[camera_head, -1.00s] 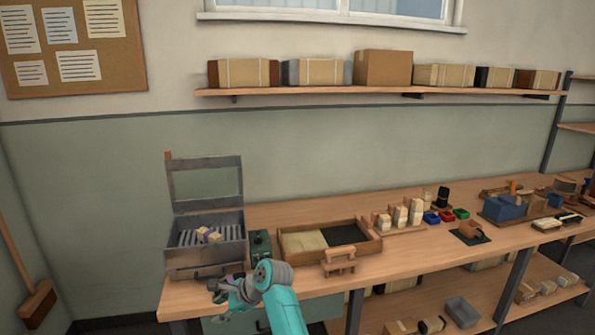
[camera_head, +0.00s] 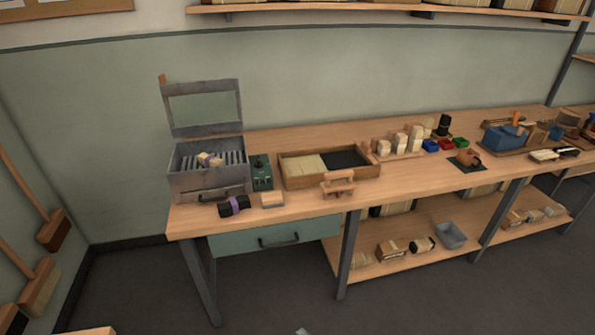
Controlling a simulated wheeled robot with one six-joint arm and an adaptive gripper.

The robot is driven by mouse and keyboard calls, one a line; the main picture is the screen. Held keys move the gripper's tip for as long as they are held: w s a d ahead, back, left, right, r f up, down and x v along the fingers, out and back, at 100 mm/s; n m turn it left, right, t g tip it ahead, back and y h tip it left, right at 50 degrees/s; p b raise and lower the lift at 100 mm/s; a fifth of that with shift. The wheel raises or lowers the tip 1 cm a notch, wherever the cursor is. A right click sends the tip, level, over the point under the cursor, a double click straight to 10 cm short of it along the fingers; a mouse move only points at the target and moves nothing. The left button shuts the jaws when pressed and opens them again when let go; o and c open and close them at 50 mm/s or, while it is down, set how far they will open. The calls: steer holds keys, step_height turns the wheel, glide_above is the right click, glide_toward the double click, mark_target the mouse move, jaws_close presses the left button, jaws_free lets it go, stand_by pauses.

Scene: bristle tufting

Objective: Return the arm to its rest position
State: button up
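My gripper and arm are not recognisable in the head view. Only a small pale tip shows at the bottom edge, and I cannot tell what it is. The workbench (camera_head: 420,184) stands ahead against the green wall. On its left end is a grey metal box (camera_head: 205,184) with its lid raised and a slatted inside. A small pale bundle with a purple band (camera_head: 210,160) lies on the slats. A black item with a purple band (camera_head: 234,205) and a small wooden block (camera_head: 272,200) lie in front of the box.
A green control box (camera_head: 261,173) stands beside a divided wooden tray (camera_head: 283,172), with a wooden stand (camera_head: 338,184) in front. Blocks, coloured bins and tools fill the bench's right part. A lower shelf (camera_head: 385,262) holds brushes and a grey bin (camera_head: 451,235). Brooms (camera_head: 53,232) lean at left.

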steer(key=s+d+r+n+t+h, duration=0.2)
steer(key=s+d, duration=0.4)
steer(key=s, duration=0.5)
steer(key=s+d+r+n+t+h, duration=0.1)
steer(key=s+d+r+n, duration=0.35)
steer(key=s, duration=0.75)
steer(key=s+d+r+n+t+h, duration=0.1)
steer(key=s+d+r+n, duration=0.1)
steer(key=s+r, duration=0.6)
steer(key=s+d+r+n+t+h, duration=0.1)
steer(key=s+d+r+n+t, duration=0.1)
steer(key=s+r, duration=0.5)
step_height(320, 180, up, 3)
steer(key=shift+s+d+r, duration=0.15)
steer(key=shift+s+d, duration=0.2)
steer(key=shift+d, duration=0.3)
